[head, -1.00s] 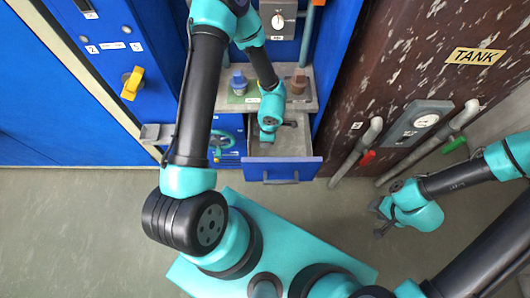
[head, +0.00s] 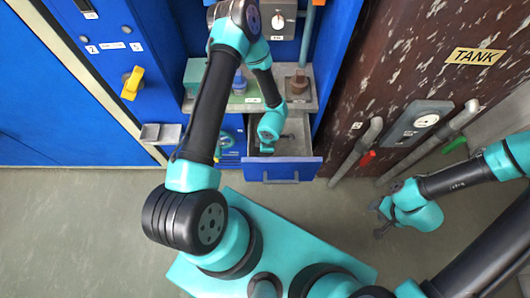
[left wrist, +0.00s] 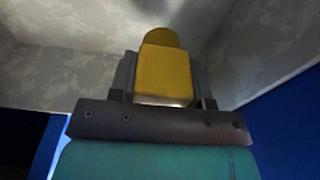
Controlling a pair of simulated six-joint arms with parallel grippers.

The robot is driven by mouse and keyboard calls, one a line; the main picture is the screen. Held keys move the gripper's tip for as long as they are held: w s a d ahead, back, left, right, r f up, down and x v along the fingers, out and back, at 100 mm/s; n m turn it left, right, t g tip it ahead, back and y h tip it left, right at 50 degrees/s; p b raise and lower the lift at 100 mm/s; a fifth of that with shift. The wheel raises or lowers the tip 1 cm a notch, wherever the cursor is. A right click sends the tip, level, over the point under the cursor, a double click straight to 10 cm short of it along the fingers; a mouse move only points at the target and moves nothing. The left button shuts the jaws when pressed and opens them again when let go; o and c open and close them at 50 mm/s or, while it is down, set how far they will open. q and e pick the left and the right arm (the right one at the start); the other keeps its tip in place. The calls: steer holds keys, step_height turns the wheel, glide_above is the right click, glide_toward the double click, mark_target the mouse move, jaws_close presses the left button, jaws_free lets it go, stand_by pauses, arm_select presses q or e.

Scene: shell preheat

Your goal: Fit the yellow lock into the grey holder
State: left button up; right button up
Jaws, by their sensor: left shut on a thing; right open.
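The yellow lock (left wrist: 165,72) shows in the left wrist view, between the fingers of my left gripper (left wrist: 165,85), which is shut on it. In the head view my left gripper (head: 283,138) is at the open drawer (head: 307,147); I cannot make out the lock there. A grey holder (head: 160,133), with what look like two pockets, sits at the lower edge of the left blue cabinet, well left of my left gripper. My right gripper (head: 383,218) is open and empty over the floor at the right.
A grey shelf (head: 308,105) above the drawer carries a blue bottle (head: 239,82) and a brown bottle (head: 299,83). A yellow handle (head: 132,83) juts from the left cabinet. Pipes (head: 358,152) and a gauge (head: 417,122) stand at the right by the tank.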

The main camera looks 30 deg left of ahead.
arm_select(q)
steer(key=shift+f, duration=1.7)
steer(key=shift+f, duration=0.1)
steer(key=o, duration=1)
steer(key=shift+c, duration=0.2)
step_height(320, 180, up, 17)
steer(key=d, duration=0.2)
steer(key=shift+w, duration=0.35)
